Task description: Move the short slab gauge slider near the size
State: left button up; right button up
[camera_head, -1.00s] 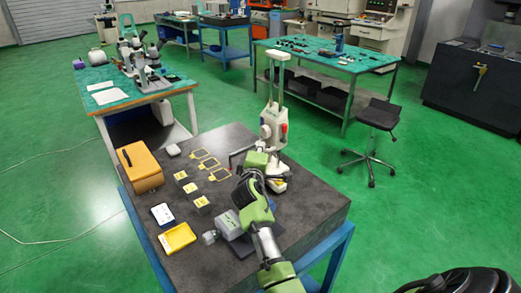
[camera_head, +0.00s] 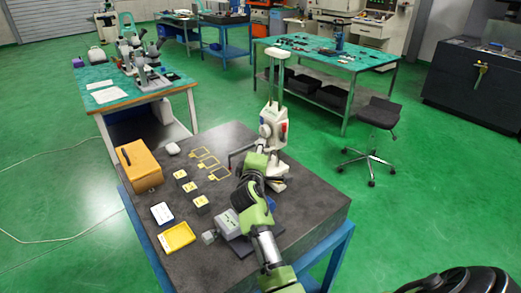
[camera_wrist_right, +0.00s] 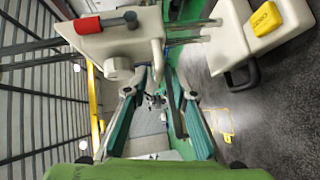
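A white height gauge (camera_head: 278,178) with two tall columns stands on the dark slab near its back right side. Its white slider block (camera_head: 272,124), with a round knob and a red part, sits low on the columns. The slider also fills the upper left of the right wrist view (camera_wrist_right: 120,45), with its knob and a red-and-grey handle. My right gripper (camera_wrist_right: 158,95) is open, its teal-padded fingers apart just below the slider in that picture; I cannot tell whether they touch it. In the head view the gripper is mostly hidden by my green arm. My left gripper is not in view.
The slab (camera_head: 180,247) also holds an orange case (camera_head: 142,167), small grey blocks (camera_head: 190,188), yellow frames (camera_head: 208,165), a yellow tray (camera_head: 177,237) and a grey device (camera_head: 228,223). A black stool (camera_head: 379,115) stands on the floor to the right.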

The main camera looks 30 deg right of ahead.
jog(key=f+v, duration=0.1)
jog(key=v, duration=0.5)
jog(key=shift+r, duration=0.5)
jog(key=shift+s+f, duration=0.1)
jog(key=shift+s, duration=0.05)
